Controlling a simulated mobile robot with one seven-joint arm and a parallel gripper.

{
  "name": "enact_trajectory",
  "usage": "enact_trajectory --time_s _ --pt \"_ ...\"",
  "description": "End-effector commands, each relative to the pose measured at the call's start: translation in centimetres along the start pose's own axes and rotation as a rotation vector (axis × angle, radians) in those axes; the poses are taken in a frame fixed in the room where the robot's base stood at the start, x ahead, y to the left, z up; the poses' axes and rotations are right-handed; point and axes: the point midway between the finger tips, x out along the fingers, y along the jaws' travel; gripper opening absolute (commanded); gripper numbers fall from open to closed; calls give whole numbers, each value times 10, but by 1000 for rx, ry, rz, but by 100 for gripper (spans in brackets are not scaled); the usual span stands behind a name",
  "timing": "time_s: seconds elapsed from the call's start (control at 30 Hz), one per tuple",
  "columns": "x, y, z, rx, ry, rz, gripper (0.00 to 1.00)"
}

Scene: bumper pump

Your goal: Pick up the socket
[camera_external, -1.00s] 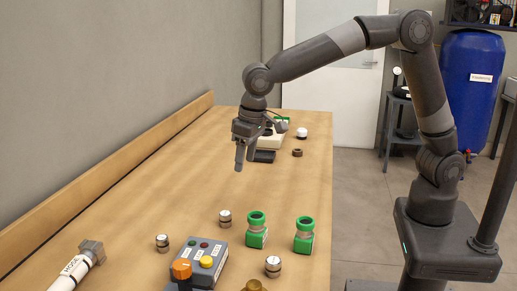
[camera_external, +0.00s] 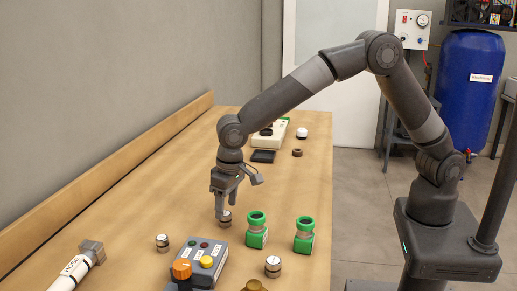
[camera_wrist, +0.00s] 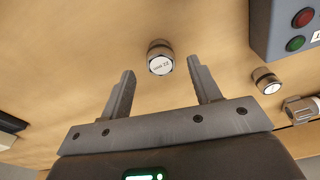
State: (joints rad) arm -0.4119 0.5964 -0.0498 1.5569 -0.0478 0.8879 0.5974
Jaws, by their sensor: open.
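A small dark cylindrical socket (camera_external: 226,223) with a white top stands upright on the wooden table, partly hidden by my gripper in the external view. In the wrist view this socket (camera_wrist: 159,58), with small print on its white face, lies just ahead of the fingertips, roughly centred between them. My gripper (camera_external: 218,208) is open and empty, pointing down close above the socket. Similar sockets stand at the left (camera_external: 162,242) and near the front (camera_external: 273,266). I cannot tell which one the task means.
A grey control box (camera_external: 205,262) with coloured buttons and an orange knob stands in front of my gripper. A white pipe (camera_external: 75,271) lies at the left.

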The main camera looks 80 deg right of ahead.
Motion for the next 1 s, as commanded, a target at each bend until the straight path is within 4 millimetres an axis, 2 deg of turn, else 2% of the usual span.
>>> enact_trajectory --time_s 0.2,0.3,0.47,1.0 --pt "34 0 0 0 -2 1 57" --pt "41 -1 0 0 -1 0 57" --pt "41 -1 0 0 0 0 57" --pt "40 -1 0 0 0 0 15"
